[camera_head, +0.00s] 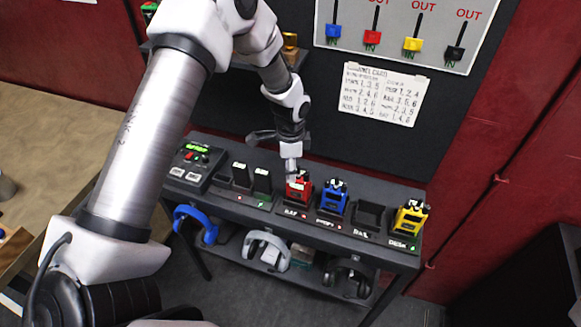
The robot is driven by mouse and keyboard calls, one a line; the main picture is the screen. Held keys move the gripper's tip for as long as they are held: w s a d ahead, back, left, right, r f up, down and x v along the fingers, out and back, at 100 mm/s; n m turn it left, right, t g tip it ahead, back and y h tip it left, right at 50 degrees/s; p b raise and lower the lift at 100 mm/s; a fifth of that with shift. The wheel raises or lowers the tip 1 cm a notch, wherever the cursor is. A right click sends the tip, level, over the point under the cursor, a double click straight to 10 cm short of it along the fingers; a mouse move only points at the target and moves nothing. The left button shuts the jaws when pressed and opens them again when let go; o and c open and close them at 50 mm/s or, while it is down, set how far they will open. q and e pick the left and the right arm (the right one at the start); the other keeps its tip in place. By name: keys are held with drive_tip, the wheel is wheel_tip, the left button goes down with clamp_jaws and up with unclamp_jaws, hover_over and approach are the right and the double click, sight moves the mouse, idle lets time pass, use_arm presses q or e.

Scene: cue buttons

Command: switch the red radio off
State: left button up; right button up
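The red radio (298,191) stands upright in a charging slot on the dark console table, left of the blue radio. My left gripper (292,173) points down right over the red radio, with its narrow fingertips together at the radio's top. Whether they touch it, I cannot tell. The fingertips hide part of the radio's top, and its knob and switch state cannot be made out. My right gripper is not in view.
The blue radio (333,196) stands close on the right, then an empty slot (369,215) and the yellow radio (411,218). A control box (194,162) with a green display sits at the left end. Headsets hang below. A board (400,28) hangs behind.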

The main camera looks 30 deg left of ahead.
use_arm(q)
wheel_tip(320, 180, up, 12)
idle(0.4)
